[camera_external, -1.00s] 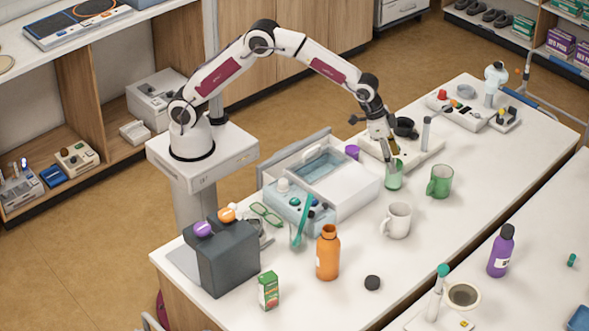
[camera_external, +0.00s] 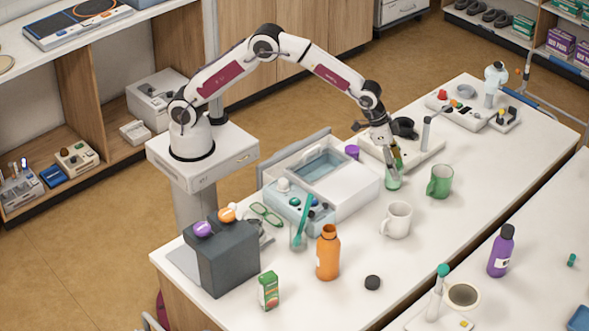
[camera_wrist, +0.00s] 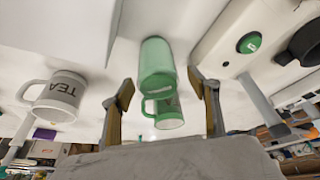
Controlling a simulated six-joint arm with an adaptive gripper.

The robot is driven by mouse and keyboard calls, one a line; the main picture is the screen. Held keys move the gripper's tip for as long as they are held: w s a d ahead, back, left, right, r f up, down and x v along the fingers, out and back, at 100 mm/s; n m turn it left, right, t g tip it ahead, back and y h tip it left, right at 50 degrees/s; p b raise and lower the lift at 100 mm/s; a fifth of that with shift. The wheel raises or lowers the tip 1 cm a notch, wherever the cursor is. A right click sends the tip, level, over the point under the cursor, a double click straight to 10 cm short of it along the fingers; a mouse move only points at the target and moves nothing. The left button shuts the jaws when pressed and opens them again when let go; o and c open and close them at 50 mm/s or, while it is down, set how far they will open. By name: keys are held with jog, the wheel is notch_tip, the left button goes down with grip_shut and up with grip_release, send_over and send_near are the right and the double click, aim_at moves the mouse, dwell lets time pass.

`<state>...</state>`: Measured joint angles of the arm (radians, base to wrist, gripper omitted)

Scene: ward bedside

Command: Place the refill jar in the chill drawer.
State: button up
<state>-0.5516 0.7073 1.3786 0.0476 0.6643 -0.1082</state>
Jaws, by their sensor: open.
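The refill jar appears to be the small green jar (camera_external: 393,181), which stands on the white table beyond the white mug. In the wrist view the green jar (camera_wrist: 157,62) shows between my two finger tips. My gripper (camera_external: 391,160) is over the jar with its fingers open; in the wrist view its fingers (camera_wrist: 162,92) are spread on either side with gaps to the jar. The chill drawer appears to be the white open-topped box (camera_external: 352,203) with a pale blue inside, left of the jar. I see nothing held.
A green mug (camera_external: 439,181) stands close right of the jar, and a white mug (camera_external: 397,220) stands in front. A white tray-like device (camera_external: 425,150) lies behind the gripper. An orange bottle (camera_external: 328,252) and black lid (camera_external: 372,283) are nearer the front. The table's right front is clear.

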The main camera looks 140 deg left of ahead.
jog(key=shift+x, duration=2.6)
jog(key=shift+d, duration=0.1)
jog(key=c, duration=1.5)
jog(key=shift+r, duration=0.15)
jog(key=shift+c, duration=0.2)
jog(key=shift+r, duration=4.95)
